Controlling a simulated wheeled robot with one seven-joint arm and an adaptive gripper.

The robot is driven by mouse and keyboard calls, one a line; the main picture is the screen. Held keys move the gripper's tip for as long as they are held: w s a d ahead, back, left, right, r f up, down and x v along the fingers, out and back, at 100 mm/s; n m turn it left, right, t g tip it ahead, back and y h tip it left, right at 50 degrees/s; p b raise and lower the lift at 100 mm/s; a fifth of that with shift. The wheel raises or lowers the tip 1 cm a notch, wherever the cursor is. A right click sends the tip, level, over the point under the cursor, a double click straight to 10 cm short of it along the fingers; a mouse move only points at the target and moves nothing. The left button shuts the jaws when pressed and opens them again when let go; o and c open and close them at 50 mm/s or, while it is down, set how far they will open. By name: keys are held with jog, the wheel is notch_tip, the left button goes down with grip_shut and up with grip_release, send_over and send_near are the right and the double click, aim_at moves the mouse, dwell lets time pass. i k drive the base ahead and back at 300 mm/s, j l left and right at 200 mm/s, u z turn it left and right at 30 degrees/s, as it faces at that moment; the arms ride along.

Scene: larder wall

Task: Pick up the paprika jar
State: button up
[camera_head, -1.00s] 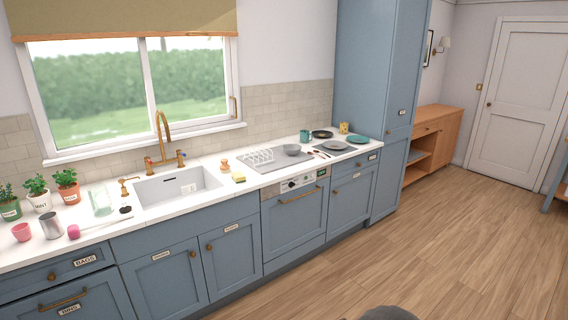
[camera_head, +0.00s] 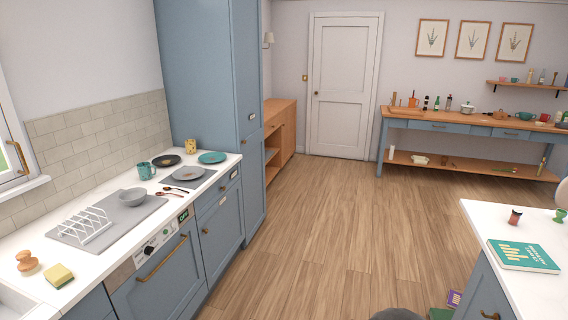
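I cannot make out a jar labelled paprika. A small red jar-like item (camera_head: 514,217) with a dark top stands upright on the white island worktop (camera_head: 482,212) at the right; its label is too small to read. Several small bottles and jars (camera_head: 437,103) stand on the far blue table with a wooden top, also too small to read. My gripper is not in view.
A teal book (camera_head: 522,255) lies on the island. The counter (camera_head: 215,178) at the left holds a dish rack (camera_head: 88,227), grey bowl (camera_head: 132,196), teal mug (camera_head: 146,170), plates and sponge (camera_head: 59,276). Wooden floor (camera_head: 340,220) between is clear, except for boxes (camera_head: 455,299) beside the island.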

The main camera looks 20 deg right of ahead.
aim_at(516, 215)
jog(key=i+l+z, duration=0.25)
jog(key=i+z, duration=0.75)
jog(key=i+j+z, duration=0.25)
jog(key=i+z, duration=0.25)
jog(key=i, duration=0.15)
jog(key=i+l+z, duration=0.1)
jog(key=i+z, duration=0.55)
jog(key=z, duration=0.15)
jog(key=i+z, duration=0.35)
jog(key=i+j+z, duration=0.25)
jog(key=z, duration=0.15)
jog(key=i, duration=0.25)
